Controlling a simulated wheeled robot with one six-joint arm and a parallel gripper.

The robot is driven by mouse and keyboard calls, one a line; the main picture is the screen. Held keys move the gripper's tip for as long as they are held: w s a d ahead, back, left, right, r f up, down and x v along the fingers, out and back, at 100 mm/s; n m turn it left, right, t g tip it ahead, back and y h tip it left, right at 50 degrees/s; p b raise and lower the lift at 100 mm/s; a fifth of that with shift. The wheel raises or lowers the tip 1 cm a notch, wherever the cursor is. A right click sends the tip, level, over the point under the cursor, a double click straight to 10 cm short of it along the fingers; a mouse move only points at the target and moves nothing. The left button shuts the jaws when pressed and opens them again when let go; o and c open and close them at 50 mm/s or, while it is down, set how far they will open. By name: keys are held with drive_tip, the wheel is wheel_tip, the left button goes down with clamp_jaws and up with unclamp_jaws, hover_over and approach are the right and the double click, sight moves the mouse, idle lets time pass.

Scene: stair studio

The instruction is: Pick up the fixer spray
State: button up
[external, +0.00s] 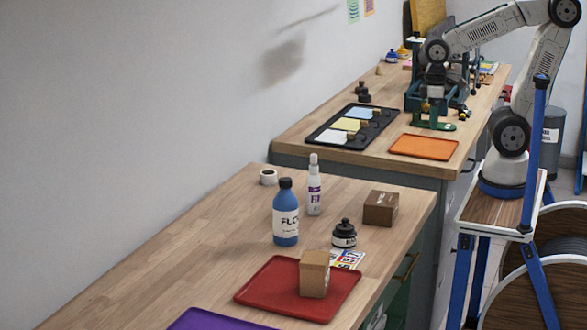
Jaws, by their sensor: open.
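The fixer spray is probably the slim white bottle (314,190) with a purple-marked label and a white top. It stands upright on the nearer wooden worktop, behind and to the right of a blue bottle (286,215). My gripper (437,98) is open and points down over the farther worktop, well away from the white bottle. It is small and dark against the green stand there, so its fingertips are hard to make out. Nothing can be seen held in it.
Near the white bottle are a brown box (381,208), a black jar (344,234) and a tape roll (268,177). A red tray (262,290) holds a cardboard box (314,273). A green stand (413,92), black tray (318,138) and orange tray (424,147) occupy the farther worktop.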

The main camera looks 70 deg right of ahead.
drive_tip(key=w+a+f+n+t+y, duration=0.1)
drive_tip(key=w+a+f, duration=0.25)
drive_tip(key=a, duration=0.35)
drive_tip(key=w+a+f+n+t+y, duration=0.1)
drive_tip(key=w+a+f+n, duration=0.2)
drive_tip(key=a, duration=0.4)
drive_tip(key=t+y, duration=0.5)
drive_tip(key=t, duration=0.4)
approach(313, 180)
drive_tip(key=w+r, duration=0.4)
drive_tip(key=x, duration=0.8)
drive_tip(key=shift+s+a, duration=0.2)
drive_tip(key=shift+s, duration=0.05)
drive_tip(key=shift+c, duration=0.3)
clamp_jaws()
